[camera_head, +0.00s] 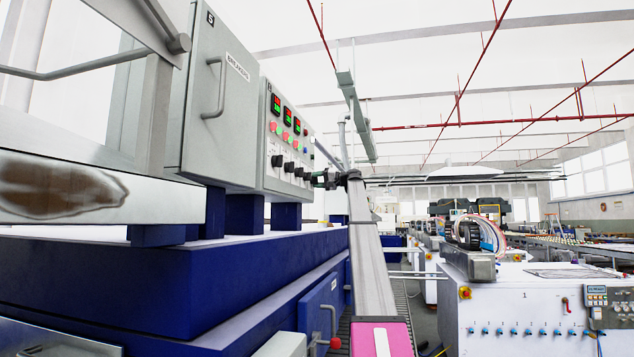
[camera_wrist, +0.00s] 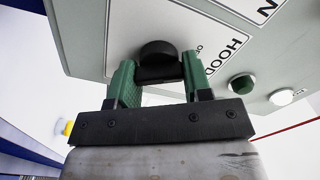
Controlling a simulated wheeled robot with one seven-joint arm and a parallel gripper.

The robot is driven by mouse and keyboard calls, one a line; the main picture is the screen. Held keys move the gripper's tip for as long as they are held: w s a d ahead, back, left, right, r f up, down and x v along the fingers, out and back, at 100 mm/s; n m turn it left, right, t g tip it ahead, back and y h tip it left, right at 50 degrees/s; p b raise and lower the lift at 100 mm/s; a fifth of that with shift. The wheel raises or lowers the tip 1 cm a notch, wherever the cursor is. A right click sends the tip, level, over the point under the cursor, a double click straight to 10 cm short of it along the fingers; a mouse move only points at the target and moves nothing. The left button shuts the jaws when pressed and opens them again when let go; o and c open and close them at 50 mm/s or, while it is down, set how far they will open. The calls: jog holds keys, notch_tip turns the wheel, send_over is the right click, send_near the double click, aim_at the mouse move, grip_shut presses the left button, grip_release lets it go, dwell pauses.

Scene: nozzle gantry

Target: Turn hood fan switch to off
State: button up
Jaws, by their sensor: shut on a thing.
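The hood fan switch (camera_wrist: 158,50) is a black rotary knob on a pale panel, beside a label whose visible part reads "HOOD". In the wrist view my gripper (camera_wrist: 157,72) has its two green fingers on either side of this knob and is shut on it. The "OF" mark near the knob is partly hidden by the right finger, and the knob's exact setting cannot be told. In the head view my gripper (camera_head: 318,179) is at the right end of the row of black knobs on the control panel (camera_head: 268,170), and it hides the knob it holds.
The panel also carries red-digit displays (camera_head: 276,104) and red and green buttons. A green button (camera_wrist: 241,84) and a white one (camera_wrist: 281,97) lie right of the switch. A grey cabinet (camera_head: 222,120) with a handle stands left of the panel.

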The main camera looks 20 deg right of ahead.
jog(key=o, duration=0.9)
jog(key=v, duration=1)
jog(key=shift+s+d, duration=0.3)
